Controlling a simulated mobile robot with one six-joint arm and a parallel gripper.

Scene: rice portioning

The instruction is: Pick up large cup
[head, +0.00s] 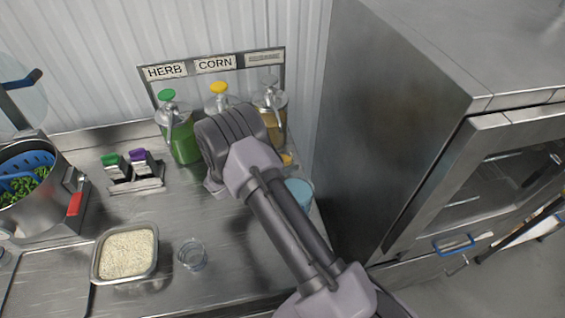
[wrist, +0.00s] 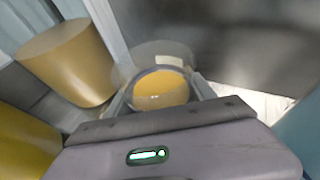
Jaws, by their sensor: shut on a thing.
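A clear round cup (wrist: 160,55) with yellow contents stands out in front of my wrist in the wrist view. My gripper (wrist: 162,85) is shut on this cup, with one finger on each side of it. In the head view my arm hides the gripper and most of the cup; a bit of yellow (head: 287,159) shows just right of the wrist. A smaller-looking clear empty cup (head: 192,255) stands on the counter, right of the rice tray.
Dispensers with green (head: 182,140) and yellow-brown (head: 272,105) contents stand at the back. A light blue container (head: 300,192) is right of my arm, near the steel cabinet (head: 400,130). A rice tray (head: 95,265) and a pot (head: 60,205) are left.

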